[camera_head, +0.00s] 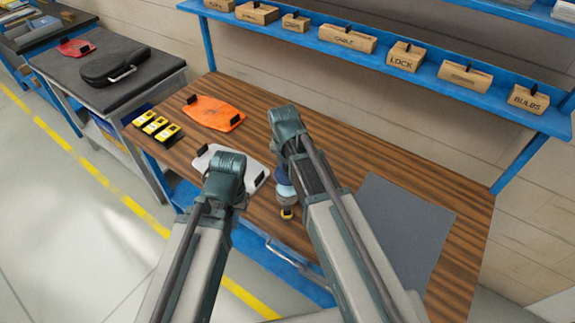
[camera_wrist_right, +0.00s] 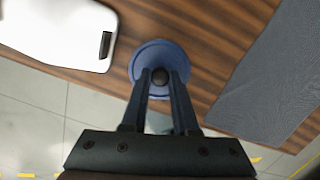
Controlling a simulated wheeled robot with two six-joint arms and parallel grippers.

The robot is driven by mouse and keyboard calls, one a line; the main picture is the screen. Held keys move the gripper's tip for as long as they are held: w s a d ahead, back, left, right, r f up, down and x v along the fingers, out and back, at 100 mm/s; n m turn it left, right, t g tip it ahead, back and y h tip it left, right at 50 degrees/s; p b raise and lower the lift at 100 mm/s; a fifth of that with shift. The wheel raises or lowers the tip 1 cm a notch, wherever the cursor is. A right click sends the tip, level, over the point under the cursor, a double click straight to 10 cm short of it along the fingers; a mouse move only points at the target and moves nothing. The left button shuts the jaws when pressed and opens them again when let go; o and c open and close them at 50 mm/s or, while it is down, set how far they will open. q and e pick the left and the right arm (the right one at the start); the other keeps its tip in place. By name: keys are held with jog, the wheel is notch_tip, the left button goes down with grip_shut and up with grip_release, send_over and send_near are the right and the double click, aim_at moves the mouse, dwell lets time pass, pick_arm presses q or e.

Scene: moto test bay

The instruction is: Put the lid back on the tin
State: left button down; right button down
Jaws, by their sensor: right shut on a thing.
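In the right wrist view, my right gripper (camera_wrist_right: 160,82) is shut on the black knob (camera_wrist_right: 160,76) of a round blue lid (camera_wrist_right: 147,57). The lid is near the front edge of the wooden bench. In the head view, small blue round parts (camera_head: 285,188) show beside my right arm, partly hidden by it. I cannot tell which of these are lid or tin, or whether the lid touches the tin. My left gripper (camera_head: 224,176) is over the front of the white board; its fingers are hidden behind its own wrist.
A small yellow and black item (camera_head: 287,213) is at the bench front. A white board (camera_head: 254,170), an orange board (camera_head: 214,112) and yellow items on a black holder (camera_head: 157,126) are to the left. A grey mat (camera_head: 405,225) lies right. A shelf of labelled boxes (camera_head: 405,56) runs behind.

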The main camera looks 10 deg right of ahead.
aim_at(287, 175)
jog(key=shift+f+b, duration=3.1)
jog(key=shift+f, duration=0.05)
jog(key=shift+f, duration=0.15)
jog(key=c, duration=0.6)
grip_release()
jog(key=shift+o, duration=0.3)
jog(key=o, duration=0.4)
